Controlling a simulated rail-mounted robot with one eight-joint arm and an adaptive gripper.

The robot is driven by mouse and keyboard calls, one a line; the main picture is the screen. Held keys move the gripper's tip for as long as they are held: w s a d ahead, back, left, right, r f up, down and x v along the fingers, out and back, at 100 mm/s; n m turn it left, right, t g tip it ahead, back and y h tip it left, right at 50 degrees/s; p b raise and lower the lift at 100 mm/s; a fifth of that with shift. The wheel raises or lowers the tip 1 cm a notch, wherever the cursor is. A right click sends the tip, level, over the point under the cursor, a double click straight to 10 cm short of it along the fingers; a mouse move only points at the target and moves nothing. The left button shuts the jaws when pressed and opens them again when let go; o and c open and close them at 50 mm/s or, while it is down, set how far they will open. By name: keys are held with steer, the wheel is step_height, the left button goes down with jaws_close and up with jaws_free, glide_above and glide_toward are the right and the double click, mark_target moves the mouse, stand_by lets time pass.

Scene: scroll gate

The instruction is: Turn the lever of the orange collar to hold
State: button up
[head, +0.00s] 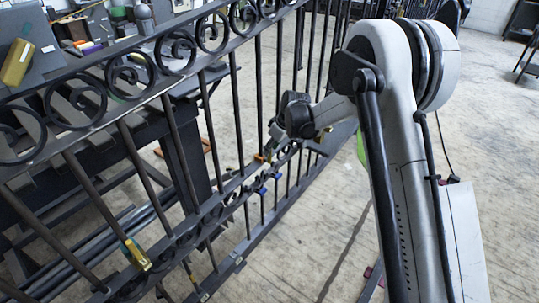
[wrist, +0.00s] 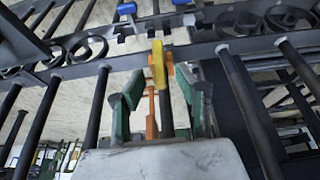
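The orange collar (wrist: 168,64) sits on a gate bar near the scrolled rail, and its yellow lever (wrist: 158,64) stands upright in the wrist view. My gripper (wrist: 158,76) is open, with one green-padded finger on each side of the lever and a visible gap to it. An orange strip (wrist: 151,118) shows lower between the fingers; I cannot tell whether it belongs to the collar. In the head view the orange collar (head: 261,158) is small at the lower rail, beside my gripper (head: 268,150), whose fingers are hard to make out there.
The dark iron gate (head: 175,125) with scrolls and bars runs diagonally across the head view. Blue parts (head: 262,190) sit along the lower rail. Another yellow lever (head: 138,256) is at lower left.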

steer(key=shift+x, duration=1.25)
steer(key=shift+c, duration=0.3)
jaws_close()
